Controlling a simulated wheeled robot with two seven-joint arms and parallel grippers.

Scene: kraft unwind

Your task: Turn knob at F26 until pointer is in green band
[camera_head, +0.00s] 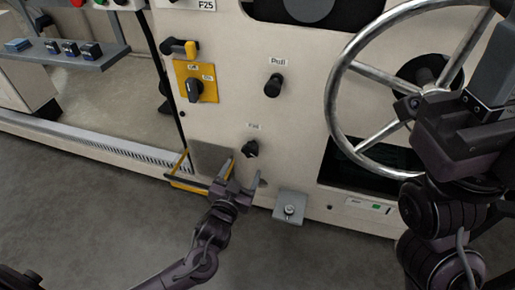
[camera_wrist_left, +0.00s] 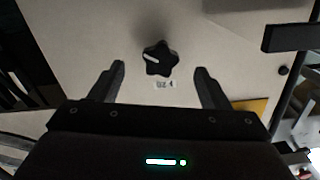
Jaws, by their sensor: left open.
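The knob at F26 is a black lobed knob (camera_head: 250,149) on the cream machine panel, below a small label (camera_head: 253,127) too small to read surely. In the left wrist view the knob (camera_wrist_left: 160,60) shows a white mark pointing left. My left gripper (camera_head: 244,174) is open and empty, just below the knob in the head view. In the left wrist view its fingertips (camera_wrist_left: 161,69) lie on either side of the knob, apart from it. A small white plate with a green patch (camera_head: 369,205) is at the lower right; no pointer can be made out.
A large metal handwheel (camera_head: 343,68) is at the right, partly behind my right arm. A black "Pull" knob (camera_head: 273,85) and a yellow-plated rotary switch (camera_head: 195,89) are above. A yellow-edged pedal (camera_head: 190,184) and a grey bracket (camera_head: 290,207) stick out low. Floor is clear in front.

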